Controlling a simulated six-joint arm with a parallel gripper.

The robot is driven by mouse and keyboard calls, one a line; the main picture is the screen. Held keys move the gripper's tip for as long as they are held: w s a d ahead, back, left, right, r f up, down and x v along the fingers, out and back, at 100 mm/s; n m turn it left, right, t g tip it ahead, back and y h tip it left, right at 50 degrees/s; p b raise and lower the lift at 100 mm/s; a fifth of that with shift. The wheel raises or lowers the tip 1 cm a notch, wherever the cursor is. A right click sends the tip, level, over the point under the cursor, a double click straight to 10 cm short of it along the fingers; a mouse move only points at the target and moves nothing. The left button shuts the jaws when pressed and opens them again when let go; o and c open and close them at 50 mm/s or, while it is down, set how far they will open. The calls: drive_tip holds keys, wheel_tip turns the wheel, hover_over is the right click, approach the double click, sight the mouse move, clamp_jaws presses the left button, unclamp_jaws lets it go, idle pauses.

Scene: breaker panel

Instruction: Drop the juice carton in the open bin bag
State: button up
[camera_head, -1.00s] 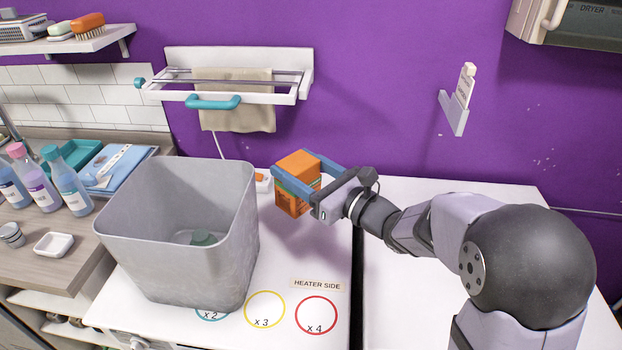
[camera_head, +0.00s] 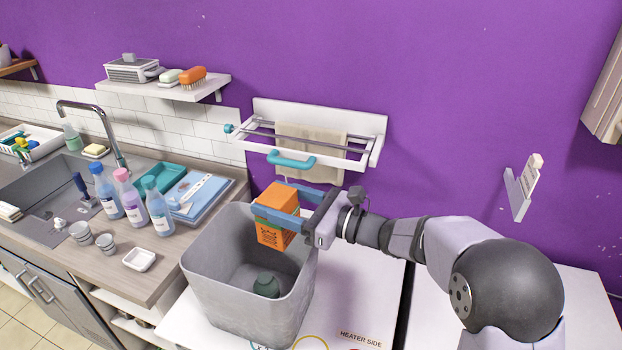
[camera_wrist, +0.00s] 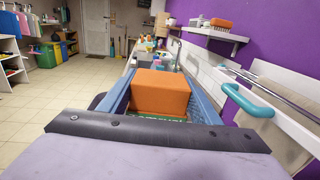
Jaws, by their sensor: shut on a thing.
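The juice carton (camera_head: 277,213) is an orange box with a green band. My gripper (camera_head: 270,200) is shut on it, with one blue finger along each side. The carton hangs at the back right rim of a grey bin (camera_head: 225,288), and its lower end shows against the bin's opening. It hides part of the rim; I cannot tell its exact height above it. A dark green object (camera_head: 266,285) lies inside the bin. No separate bag can be made out. In the wrist view the carton (camera_wrist: 160,92) sits between the two fingers.
A drying rack with a teal handle (camera_head: 291,160) is on the wall behind the carton. Several bottles (camera_head: 130,195) and a small white dish (camera_head: 139,259) stand on the counter left of the bin. The white top (camera_head: 350,290) right of the bin is mostly clear.

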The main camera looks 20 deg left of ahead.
sight(259, 227)
drive_tip(key=s+a, duration=0.1)
drive_tip(key=s+a+n+g+p, duration=0.1)
drive_tip(key=a+g+p, duration=0.1)
drive_tip(key=a, duration=0.1)
drive_tip(key=shift+s+f, duration=0.25)
drive_tip(key=shift+s, duration=0.15)
drive_tip(key=shift+f, duration=0.15)
drive_tip(key=shift+d+f+b, duration=0.1)
drive_tip(key=shift+f+b, duration=1.35)
drive_tip(key=shift+f, duration=1.35)
drive_tip(key=o, duration=1.1)
drive_tip(key=shift+d, duration=0.1)
